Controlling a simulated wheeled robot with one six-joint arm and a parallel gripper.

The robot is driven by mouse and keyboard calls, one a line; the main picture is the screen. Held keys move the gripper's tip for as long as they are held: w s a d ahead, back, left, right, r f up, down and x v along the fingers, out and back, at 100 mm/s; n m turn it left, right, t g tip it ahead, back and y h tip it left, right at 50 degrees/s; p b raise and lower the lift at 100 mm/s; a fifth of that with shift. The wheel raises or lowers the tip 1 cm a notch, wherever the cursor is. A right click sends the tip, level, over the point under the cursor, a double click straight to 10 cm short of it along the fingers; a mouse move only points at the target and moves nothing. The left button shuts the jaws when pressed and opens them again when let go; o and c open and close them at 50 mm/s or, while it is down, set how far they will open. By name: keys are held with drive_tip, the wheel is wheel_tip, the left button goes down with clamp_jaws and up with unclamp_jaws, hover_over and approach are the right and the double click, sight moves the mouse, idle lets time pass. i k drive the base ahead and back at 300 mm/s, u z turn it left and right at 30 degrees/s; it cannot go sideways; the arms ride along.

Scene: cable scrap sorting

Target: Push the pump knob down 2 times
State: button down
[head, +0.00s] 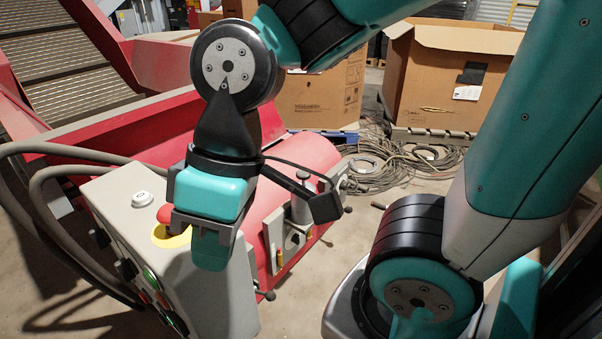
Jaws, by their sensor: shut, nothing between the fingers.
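My gripper (212,252) points downward with its fingers shut and empty, in front of the right part of a grey control box (221,293). On the box top, a red mushroom knob (164,213) on a yellow ring (172,237) sits just left of the gripper and is partly hidden by it. A small white knob (142,197) stands farther back on the same top. I cannot tell which of these is the pump knob, or whether the gripper touches anything.
A red machine (310,150) lies behind the box. Thick hoses (60,172) loop along the box's left side. Coiled cables (400,160) lie on the floor before cardboard boxes (440,85). Some bare floor (330,255) shows right of the box.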

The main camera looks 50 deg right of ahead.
sight(301, 174)
drive_tip(key=u, duration=2.05)
drive_tip(key=k, duration=1.1)
drive_tip(key=z, duration=1.5)
drive_tip(key=i, duration=0.5)
drive_tip(key=u, duration=0.05)
